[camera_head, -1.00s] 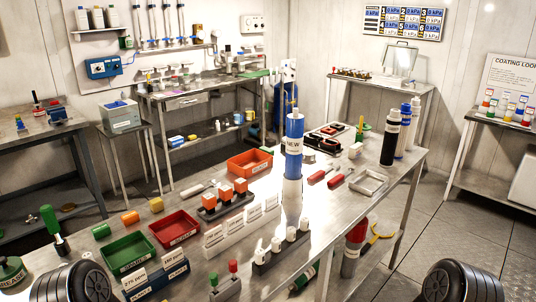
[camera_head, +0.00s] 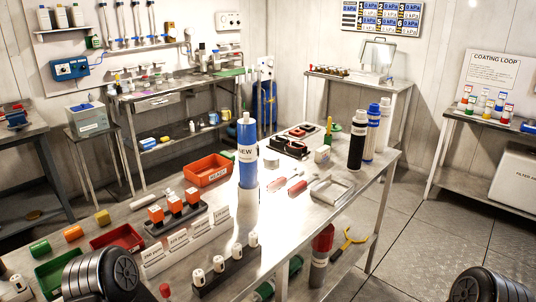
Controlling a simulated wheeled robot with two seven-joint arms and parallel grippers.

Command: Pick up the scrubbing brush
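I cannot make out a scrubbing brush for certain. A green upright handle (camera_head: 331,130) stands at the far end of the steel workbench (camera_head: 290,215), but it is too small to tell what it is. A pale slim tool (camera_head: 168,193) lies left of the orange bin and is also unclear. Neither gripper is in view. Only black rounded parts of my two arms show at the bottom left and bottom right, and the left one covers part of the green tray.
A blue and white cylinder (camera_head: 247,155) stands upright mid-bench. Around it are an orange bin (camera_head: 208,176), a rack with orange blocks (camera_head: 176,219), a red tray (camera_head: 117,239), a green tray (camera_head: 50,277) and dark bottles (camera_head: 357,141). Open floor (camera_head: 430,230) lies to the right.

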